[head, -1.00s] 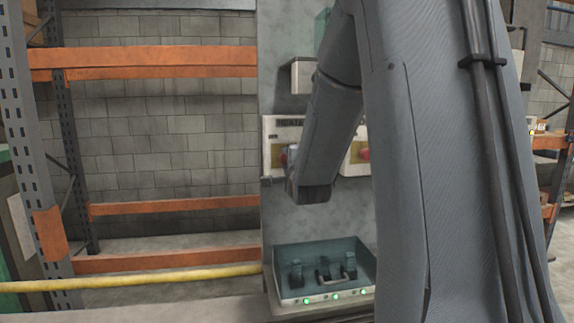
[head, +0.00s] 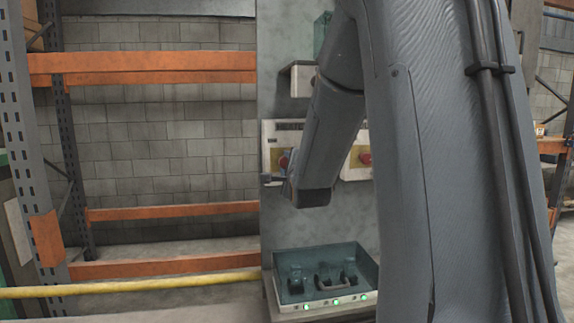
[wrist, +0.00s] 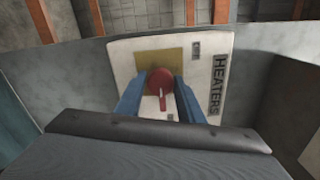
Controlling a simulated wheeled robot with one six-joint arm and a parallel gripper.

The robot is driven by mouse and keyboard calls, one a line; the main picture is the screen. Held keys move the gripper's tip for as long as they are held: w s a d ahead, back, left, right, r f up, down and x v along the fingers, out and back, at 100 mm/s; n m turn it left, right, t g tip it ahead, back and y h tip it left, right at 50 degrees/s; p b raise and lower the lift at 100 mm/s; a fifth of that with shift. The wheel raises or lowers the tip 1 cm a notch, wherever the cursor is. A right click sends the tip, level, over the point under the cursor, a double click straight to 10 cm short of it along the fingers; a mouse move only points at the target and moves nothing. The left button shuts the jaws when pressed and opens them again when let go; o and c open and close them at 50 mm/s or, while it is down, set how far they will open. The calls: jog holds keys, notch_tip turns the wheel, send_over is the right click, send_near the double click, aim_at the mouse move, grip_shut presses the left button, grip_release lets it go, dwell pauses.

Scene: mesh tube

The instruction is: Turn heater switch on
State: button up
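The white heater panel (wrist: 212,60) with the word HEATERS and a yellow plate carries a red rotary switch (wrist: 160,84). It is in the upper middle of the wrist view. My gripper (wrist: 160,92) has its two blue fingers apart, one on each side of the red switch. The switch's pale pointer shows between them; whether the fingers touch the knob I cannot tell.
A second red knob (head: 365,158) on a yellow plate shows right of my arm. Below is an open box (head: 318,308) with dark levers and green lights. A grey box (head: 299,80) juts out above. Orange shelving (head: 150,64) and a yellow rail (head: 130,285) are at left.

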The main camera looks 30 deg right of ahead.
jog(key=shift+o, duration=1.3)
jog(key=b+v, duration=0.2)
jog(key=v, duration=0.5)
jog(key=shift+s, duration=0.4)
jog(key=shift+a, duration=0.1)
jog(key=s+a+f+n+g+y, duration=0.1)
jog(key=s+a+f+n+g, duration=0.1)
jog(key=a+f+n+g, duration=0.3)
jog(key=s+a+f+n+y, duration=0.1)
jog(key=s+f+n, duration=0.1)
jog(key=f, duration=0.5)
jog(key=s+a+f+n+g+y, duration=0.1)
jog(key=s+a+f+n+g, duration=0.2)
jog(key=f, duration=0.4)
jog(key=s+a+f+n+g+y, duration=0.1)
jog(key=s+a+f+n+g, duration=0.3)
jog(key=s+n, duration=0.3)
jog(key=s+a+f+n+g+y, duration=0.1)
jog(key=s+a+f+n+g, duration=0.3)
jog(key=s+f+n, duration=0.3)
jog(key=s+a, duration=0.1)
jog(key=s, duration=0.3)
jog(key=shift+g, duration=0.4)
